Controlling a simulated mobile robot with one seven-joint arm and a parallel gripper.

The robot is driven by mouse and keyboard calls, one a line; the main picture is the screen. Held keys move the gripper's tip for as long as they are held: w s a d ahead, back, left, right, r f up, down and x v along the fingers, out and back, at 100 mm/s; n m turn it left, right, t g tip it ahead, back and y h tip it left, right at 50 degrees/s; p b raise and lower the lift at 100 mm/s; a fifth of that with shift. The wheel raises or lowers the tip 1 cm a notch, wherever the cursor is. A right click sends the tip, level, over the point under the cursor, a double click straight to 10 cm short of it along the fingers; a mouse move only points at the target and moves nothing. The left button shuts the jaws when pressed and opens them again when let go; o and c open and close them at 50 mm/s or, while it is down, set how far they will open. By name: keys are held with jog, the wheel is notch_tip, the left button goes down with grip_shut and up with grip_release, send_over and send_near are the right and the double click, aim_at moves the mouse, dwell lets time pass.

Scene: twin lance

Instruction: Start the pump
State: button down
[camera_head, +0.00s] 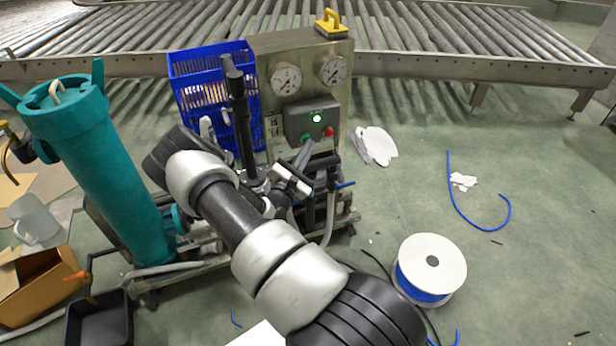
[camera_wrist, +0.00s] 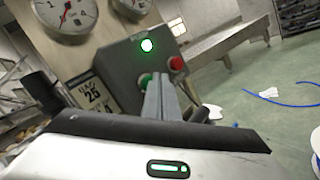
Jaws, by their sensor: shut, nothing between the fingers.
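The grey control box (camera_head: 296,120) is mounted on the tan panel of the pump skid. A bright green-white lamp (camera_head: 317,118) glows on its face. Below it are a green button (camera_head: 306,136) and a red button (camera_head: 329,132). In the wrist view the box (camera_wrist: 122,66), the lit lamp (camera_wrist: 147,45), the green button (camera_wrist: 144,81) and the red button (camera_wrist: 176,63) show too. My gripper (camera_head: 304,150) is shut and empty. Its fingertips (camera_wrist: 161,80) are at the green button and partly cover it; I cannot tell whether they touch.
Two dial gauges (camera_head: 286,78) (camera_head: 333,69) sit above the box. A blue crate (camera_head: 200,66) and a teal vessel (camera_head: 75,140) stand to the left. A cable spool (camera_head: 432,262) lies on the floor at right. A roller conveyor (camera_head: 450,66) runs behind.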

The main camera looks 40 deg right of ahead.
jog(key=s+a+p, duration=0.1)
jog(key=s+p, duration=0.1)
jog(key=s, duration=0.4)
jog(key=shift+a+p, duration=0.2)
jog(key=shift+p, duration=0.15)
